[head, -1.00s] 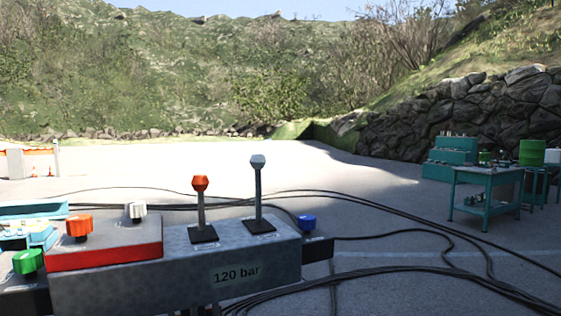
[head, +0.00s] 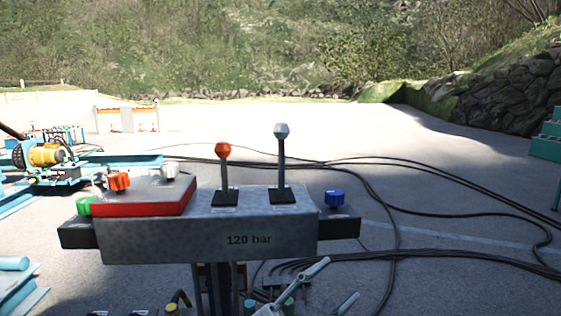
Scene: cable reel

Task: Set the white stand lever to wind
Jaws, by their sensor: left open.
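The white stand lever (head: 281,160) is a tall grey rod with a pale knob. It stands about upright from a black base on the right half of the grey stand box (head: 270,234) marked "120 bar". A shorter red-knobbed lever (head: 223,170) stands to its left. The small labels by the lever bases are too small to read. My left gripper (head: 338,281) is at the bottom edge, below and in front of the stand box, partly cut off. Its pale fingers look spread and empty, well apart from the lever. My right gripper is not in view.
A red panel (head: 145,208) with orange and white knobs sits on the left of the stand. A green knob (head: 84,205) and a blue knob (head: 335,198) flank it. Black cables (head: 460,208) lie on the ground at right. The space above the stand is clear.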

